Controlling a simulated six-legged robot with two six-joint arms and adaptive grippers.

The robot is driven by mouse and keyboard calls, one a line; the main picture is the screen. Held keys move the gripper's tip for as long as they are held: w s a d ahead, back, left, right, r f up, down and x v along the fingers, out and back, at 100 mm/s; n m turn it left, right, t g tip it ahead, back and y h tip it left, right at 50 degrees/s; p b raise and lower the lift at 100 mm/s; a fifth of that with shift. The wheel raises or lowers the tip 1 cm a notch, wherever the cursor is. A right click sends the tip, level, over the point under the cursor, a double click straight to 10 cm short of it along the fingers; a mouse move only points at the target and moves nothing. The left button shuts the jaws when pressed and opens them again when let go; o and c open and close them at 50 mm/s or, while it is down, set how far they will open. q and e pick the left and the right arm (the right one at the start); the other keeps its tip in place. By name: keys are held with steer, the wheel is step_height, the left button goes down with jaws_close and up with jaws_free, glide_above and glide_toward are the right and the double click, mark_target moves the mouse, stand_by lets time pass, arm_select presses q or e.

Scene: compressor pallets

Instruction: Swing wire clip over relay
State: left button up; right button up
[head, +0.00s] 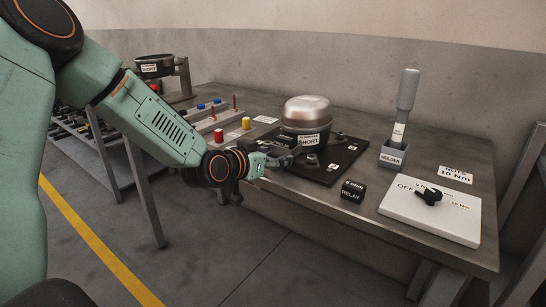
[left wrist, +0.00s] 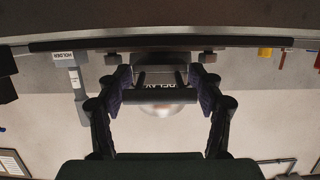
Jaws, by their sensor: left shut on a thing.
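My left gripper (head: 284,154) is at the front left side of the compressor (head: 307,112), a silver-domed unit with a dark lower part and a white label. In the left wrist view, which looks upside down, its two fingers (left wrist: 163,97) stand on either side of a dark bar, seemingly the wire clip (left wrist: 158,97), and are shut on it. Behind the bar, a lettered dark block (left wrist: 158,84), perhaps a relay, is partly hidden against the dome. A separate black block labelled RELAY (head: 352,191) sits on the bench's front edge. My right gripper is not in view.
The compressor stands on a black plate (head: 345,160) on the grey bench (head: 330,212). To the right are a grey tool in a holder (head: 393,155) and a white board (head: 430,217) with a black knob.

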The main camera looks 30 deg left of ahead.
arm_select(q)
steer(key=shift+c, duration=0.4)
steer(key=shift+r+p, duration=0.25)
steer(key=shift+p, duration=0.1)
steer(key=shift+w, duration=0.1)
steer(key=shift+r, duration=0.15)
steer(key=shift+r, duration=0.1)
steer(key=shift+w+r+p, duration=0.15)
steer(key=shift+r+p, duration=0.15)
steer(key=shift+p, duration=0.1)
